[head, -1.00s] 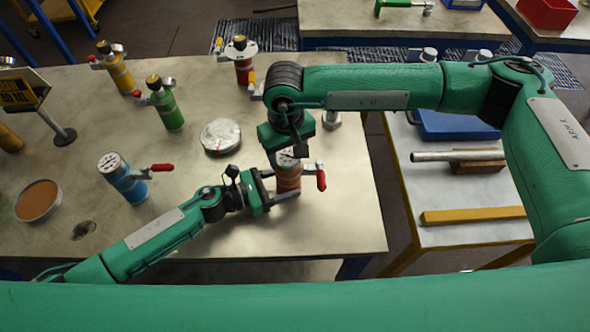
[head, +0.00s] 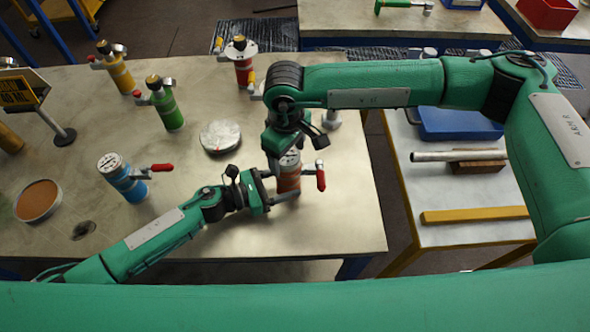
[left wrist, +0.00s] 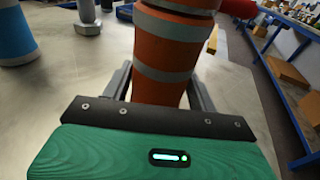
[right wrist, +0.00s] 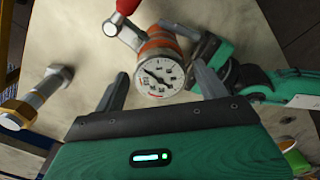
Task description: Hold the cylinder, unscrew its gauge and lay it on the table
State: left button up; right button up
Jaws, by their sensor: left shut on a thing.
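The orange cylinder (head: 289,181) with grey bands stands upright near the table's right side, with a red valve handle (head: 321,180) on its right. My left gripper (head: 279,186) is shut on its body from the lower left. The banded body also fills the space between the fingers in the left wrist view (left wrist: 166,58). The gauge (right wrist: 160,76), a white round dial, is on the cylinder's top. My right gripper (right wrist: 161,70) is open above it, one finger on each side of the dial in that view. I cannot tell how far down the fingers reach.
A blue cylinder (head: 125,180) stands to the left. Green (head: 168,110), yellow (head: 120,73) and red (head: 243,70) cylinders stand farther back. A silver disc (head: 220,136) and a brown-filled dish (head: 38,201) lie on the table (head: 330,230). Its front right is clear.

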jog(key=m, duration=0.3)
jog(key=shift+m, duration=0.4)
jog(key=m, duration=0.4)
jog(key=shift+m, duration=0.3)
jog(key=m, duration=0.9)
jog(key=shift+c, duration=0.2)
